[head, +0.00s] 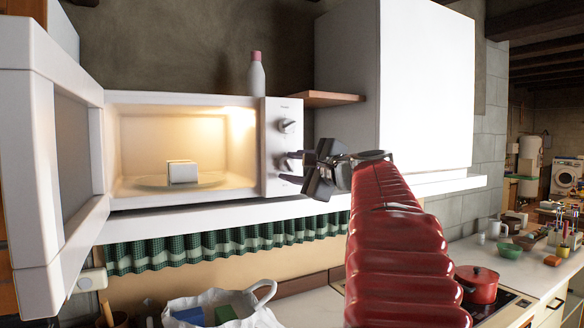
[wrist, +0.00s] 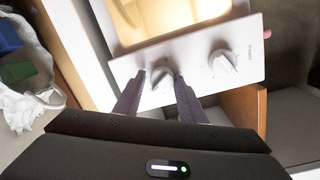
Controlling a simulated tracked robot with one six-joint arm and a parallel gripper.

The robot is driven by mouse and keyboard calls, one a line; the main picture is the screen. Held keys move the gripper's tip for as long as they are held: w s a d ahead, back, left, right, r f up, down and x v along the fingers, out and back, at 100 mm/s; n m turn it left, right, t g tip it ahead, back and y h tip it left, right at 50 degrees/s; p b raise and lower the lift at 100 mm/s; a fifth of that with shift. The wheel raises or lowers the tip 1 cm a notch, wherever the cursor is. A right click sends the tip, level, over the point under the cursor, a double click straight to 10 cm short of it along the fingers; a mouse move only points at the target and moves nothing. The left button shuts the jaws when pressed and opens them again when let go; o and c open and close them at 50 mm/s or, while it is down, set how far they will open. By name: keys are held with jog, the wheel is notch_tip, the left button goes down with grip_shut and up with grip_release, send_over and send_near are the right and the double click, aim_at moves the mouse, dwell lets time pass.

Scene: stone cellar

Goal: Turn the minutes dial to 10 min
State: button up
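The white microwave's control panel (head: 277,110) carries two dials. The upper one (head: 287,126) is the right-hand dial (wrist: 223,63) in the wrist view, beside the word Power. The lower dial (head: 284,163), which I take as the minutes dial, also shows in the wrist view (wrist: 162,76). My gripper (head: 307,172) is at the lower dial. In the wrist view its two fingers (wrist: 161,86) stand apart, one on each side of the knob. I cannot tell whether they touch it. The minute marks and the dial's setting are too small to read.
The microwave door (head: 45,165) stands open at the left. A white block (head: 183,172) sits on the glass plate (head: 140,182) in the lit cavity. A pink-capped bottle (head: 256,75) stands on top. A wooden shelf (head: 328,98) and white cabinet (head: 425,85) are at the right.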

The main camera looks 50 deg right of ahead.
jog(key=shift+o, duration=1.4)
jog(key=shift+r, duration=0.1)
jog(key=shift+s, duration=0.25)
jog(key=v, duration=1.3)
jog(key=shift+s, duration=0.2)
jog(key=shift+w+a, duration=0.1)
jog(key=shift+a, duration=0.05)
